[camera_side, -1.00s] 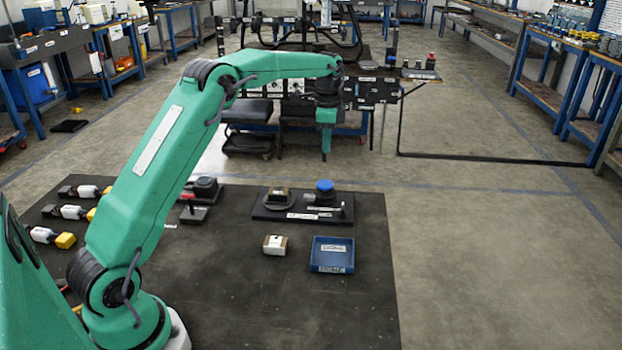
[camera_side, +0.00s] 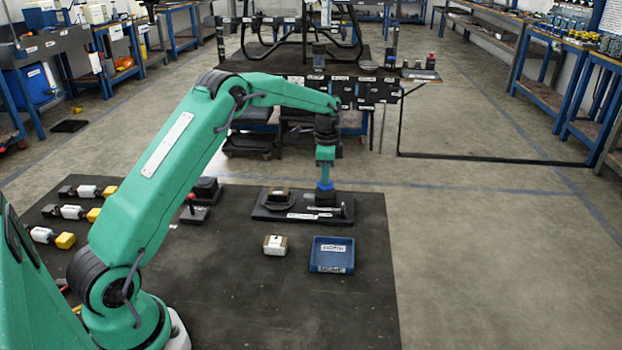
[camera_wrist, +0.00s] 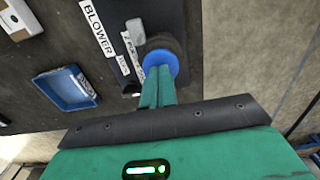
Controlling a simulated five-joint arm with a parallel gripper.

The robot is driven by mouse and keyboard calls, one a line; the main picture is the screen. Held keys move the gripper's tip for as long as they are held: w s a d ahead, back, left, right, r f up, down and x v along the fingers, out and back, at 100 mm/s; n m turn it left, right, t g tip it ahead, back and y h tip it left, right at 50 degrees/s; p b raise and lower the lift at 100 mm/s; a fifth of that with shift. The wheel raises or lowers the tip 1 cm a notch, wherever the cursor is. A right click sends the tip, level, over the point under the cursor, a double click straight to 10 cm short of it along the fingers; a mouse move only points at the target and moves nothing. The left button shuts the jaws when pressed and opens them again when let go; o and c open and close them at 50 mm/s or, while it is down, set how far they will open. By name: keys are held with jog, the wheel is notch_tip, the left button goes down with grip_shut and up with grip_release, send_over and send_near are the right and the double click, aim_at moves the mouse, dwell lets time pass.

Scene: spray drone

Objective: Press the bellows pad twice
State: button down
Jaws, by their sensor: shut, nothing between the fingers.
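The bellows pad (camera_side: 323,197) is a blue round top on a dark base, standing on the black blower plate (camera_side: 276,214). It also shows in the wrist view (camera_wrist: 161,58), where its blue top lies at the fingertips. My gripper (camera_side: 325,183) is shut and empty, pointing straight down with its tips at the blue top. In the wrist view the closed fingers (camera_wrist: 158,76) overlap the top's near part. The tips appear to touch the pad; how far it is pressed down I cannot tell.
A round dark part (camera_side: 278,199) sits left of the pad on the same plate. A blue tray (camera_side: 332,267) and a small white-topped block (camera_side: 275,245) lie nearer on the dark mat. A red-knobbed control (camera_side: 193,208) stands to the left. The mat's front area is clear.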

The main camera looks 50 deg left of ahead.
jog(key=shift+f, duration=1.05)
notch_tip(320, 180, up, 14)
jog(key=shift+r, duration=0.25)
dwell(1.1)
jog(key=shift+a+r, duration=0.1)
jog(key=shift+r, duration=0.75)
jog(key=shift+f, duration=0.1)
